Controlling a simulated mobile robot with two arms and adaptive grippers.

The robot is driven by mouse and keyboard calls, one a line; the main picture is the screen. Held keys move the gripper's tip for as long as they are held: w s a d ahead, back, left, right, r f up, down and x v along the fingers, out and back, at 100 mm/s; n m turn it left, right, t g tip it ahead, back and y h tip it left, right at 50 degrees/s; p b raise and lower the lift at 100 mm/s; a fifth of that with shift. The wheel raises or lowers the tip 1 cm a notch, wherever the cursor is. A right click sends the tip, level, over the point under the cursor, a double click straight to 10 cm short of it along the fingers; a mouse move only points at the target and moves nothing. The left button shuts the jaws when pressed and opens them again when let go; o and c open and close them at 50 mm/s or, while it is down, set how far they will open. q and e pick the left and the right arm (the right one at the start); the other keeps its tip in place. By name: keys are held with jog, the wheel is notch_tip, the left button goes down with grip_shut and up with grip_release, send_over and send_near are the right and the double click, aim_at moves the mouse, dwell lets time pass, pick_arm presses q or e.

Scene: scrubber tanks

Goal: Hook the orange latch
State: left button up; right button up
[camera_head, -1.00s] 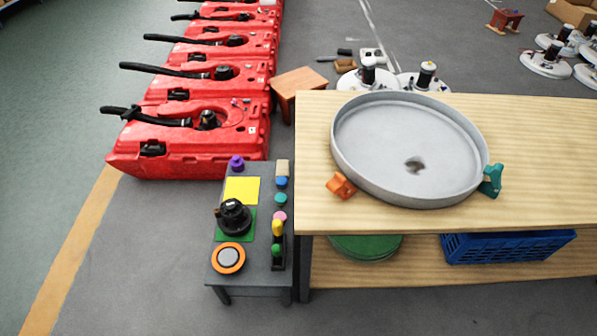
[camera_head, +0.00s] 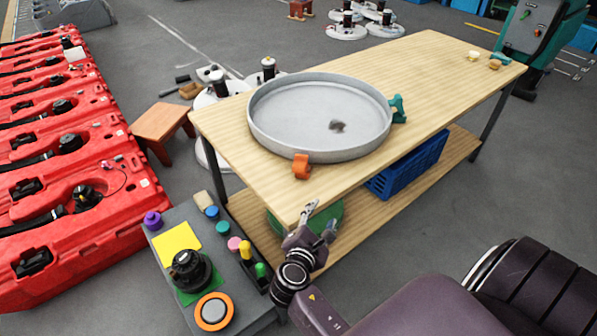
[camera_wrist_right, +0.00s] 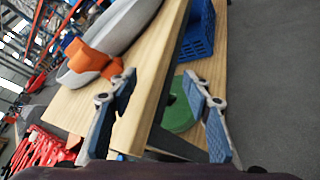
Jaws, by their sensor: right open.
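The orange latch (camera_head: 301,166) sits at the near left rim of a round grey metal pan (camera_head: 320,112) on the wooden table (camera_head: 432,70). It also shows in the right wrist view (camera_wrist_right: 93,60), beside the pan's pale wall. I cannot tell whether it is hooked. A teal latch (camera_head: 398,109) is on the pan's right rim. My right gripper (camera_head: 322,217) is open and empty at the table's near edge, just short of the orange latch. In the right wrist view its fingers (camera_wrist_right: 160,108) stand apart, with the table edge between them in the picture. My left gripper is not in view.
A grey control stand (camera_head: 170,217) with coloured buttons stands left of the table's near end. A blue crate (camera_head: 410,165) and a green disc (camera_head: 325,222) are on the lower shelf. Red tanks (camera_head: 75,215) line the left. The table right of the pan is mostly clear.

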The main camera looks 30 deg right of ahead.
jog(key=w+r+n+t, duration=0.1)
jog(key=w+r+n, duration=0.2)
jog(key=n, duration=0.1)
jog(key=n+t+h, duration=0.2)
jog(key=n+t, duration=0.1)
jog(key=n, duration=0.3)
send_near(298, 169)
jog(key=x, duration=0.3)
jog(key=shift+s+d, duration=0.1)
jog(key=shift+d, duration=0.1)
jog(key=shift+w+d, duration=0.2)
jog(key=shift+w, duration=0.1)
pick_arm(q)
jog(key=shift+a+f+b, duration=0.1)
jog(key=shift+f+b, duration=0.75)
pick_arm(e)
jog(key=x, duration=0.7)
jog(key=shift+a, duration=0.1)
jog(key=shift+c, duration=0.3)
grip_shut()
